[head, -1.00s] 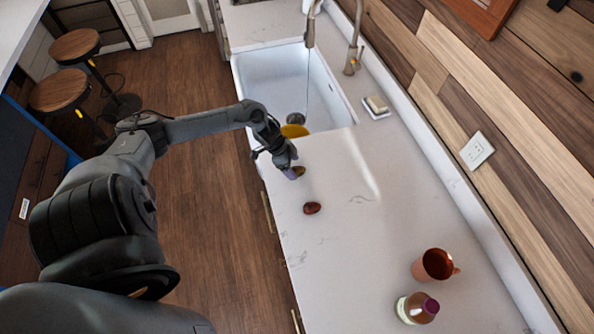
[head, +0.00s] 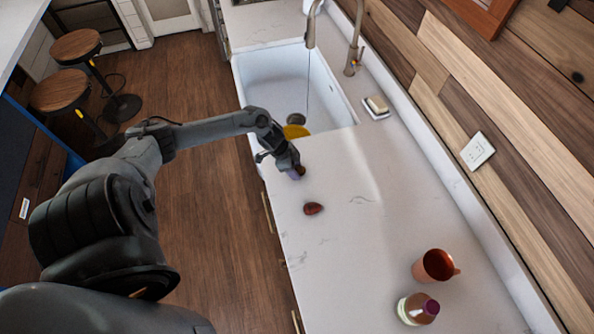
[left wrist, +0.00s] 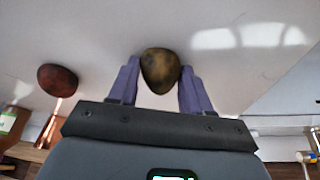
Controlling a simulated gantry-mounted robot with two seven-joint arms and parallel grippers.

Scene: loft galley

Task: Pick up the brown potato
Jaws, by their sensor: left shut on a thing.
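The brown potato (left wrist: 160,68) is between the two purple fingers of my left gripper (left wrist: 160,85) in the left wrist view. The fingers are shut on its sides. In the head view my left gripper (head: 297,172) is at the counter near the sink's front edge, and the potato (head: 302,170) is mostly hidden behind it. A reddish potato (head: 313,209) lies apart on the counter, nearer the camera; it also shows in the left wrist view (left wrist: 57,79). My right gripper is not in view.
A white sink (head: 285,83) with a yellow item (head: 296,131) lies beyond the gripper, under a tap (head: 353,60). A soap dish (head: 377,108) is near the wall. A copper mug (head: 434,266) and a bottle (head: 417,309) stand at the near right. The middle counter is clear.

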